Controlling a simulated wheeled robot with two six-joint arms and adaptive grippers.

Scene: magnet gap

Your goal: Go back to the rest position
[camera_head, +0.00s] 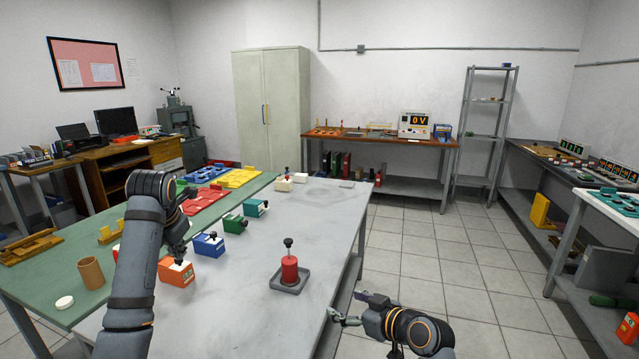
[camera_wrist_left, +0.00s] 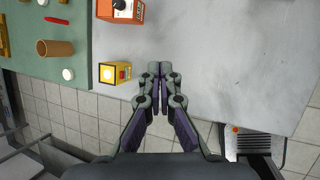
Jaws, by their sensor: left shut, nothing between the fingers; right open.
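My left gripper (camera_wrist_left: 160,72) is shut with nothing between its fingers. In the left wrist view it is over the grey table top near its edge, right of a yellow box (camera_wrist_left: 115,73) and below an orange box (camera_wrist_left: 127,8). In the head view my left arm rises from the bottom and bends over the table's left part; its fingers cannot be made out there. My right gripper (camera_head: 348,307) is open and empty, off the right side of the table, above the tiled floor.
The floor (camera_head: 430,245) right of the table is clear. Side benches stand further right.

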